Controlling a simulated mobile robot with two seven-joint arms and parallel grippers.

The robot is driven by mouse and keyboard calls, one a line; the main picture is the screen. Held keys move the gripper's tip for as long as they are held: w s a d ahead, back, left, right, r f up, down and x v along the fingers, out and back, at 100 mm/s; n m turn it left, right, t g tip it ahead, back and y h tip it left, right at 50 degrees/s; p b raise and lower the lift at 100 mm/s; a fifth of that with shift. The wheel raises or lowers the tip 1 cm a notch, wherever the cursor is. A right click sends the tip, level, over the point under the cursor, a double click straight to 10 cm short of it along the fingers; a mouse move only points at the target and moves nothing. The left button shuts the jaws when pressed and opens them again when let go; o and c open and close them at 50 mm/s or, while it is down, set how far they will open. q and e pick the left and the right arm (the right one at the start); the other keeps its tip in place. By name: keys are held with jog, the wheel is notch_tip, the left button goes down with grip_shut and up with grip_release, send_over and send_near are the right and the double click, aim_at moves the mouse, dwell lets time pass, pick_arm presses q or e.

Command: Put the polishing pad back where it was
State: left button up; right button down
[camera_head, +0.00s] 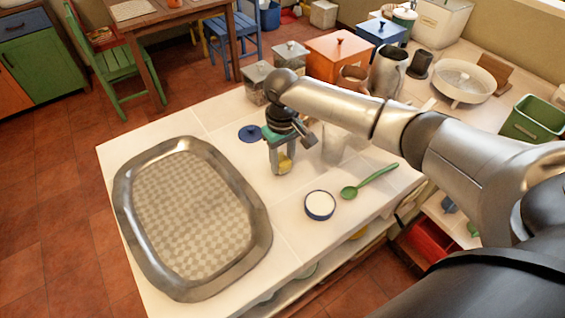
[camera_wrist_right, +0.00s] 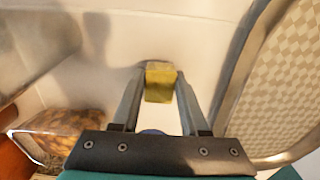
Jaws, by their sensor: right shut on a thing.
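A small yellow block (camera_wrist_right: 160,88), which looks like the polishing pad, is between the fingertips of my right gripper (camera_wrist_right: 160,80). In the head view the right gripper (camera_head: 283,160) points down over the white counter, right of the metal tray, with the yellow pad (camera_head: 286,162) low between its fingers. The gripper is shut on the pad. I cannot tell whether the pad touches the counter. My left gripper is out of view.
The large metal tray (camera_head: 127,205) fills the counter's left part. A blue lid (camera_head: 250,134), a blue-rimmed tin (camera_head: 320,205) and a green spoon (camera_head: 370,180) lie near the gripper. Clear glasses (camera_head: 335,148) stand to its right. Canisters (camera_head: 338,55) and jugs (camera_head: 388,72) stand behind.

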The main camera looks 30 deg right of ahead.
aim_at(282, 160)
jog(key=shift+f, duration=0.35)
jog(key=shift+f, duration=0.15)
jog(key=shift+c, duration=2.1)
grip_release()
notch_tip(282, 160, up, 12)
jog(key=p, duration=0.2)
jog(key=shift+r, duration=0.2)
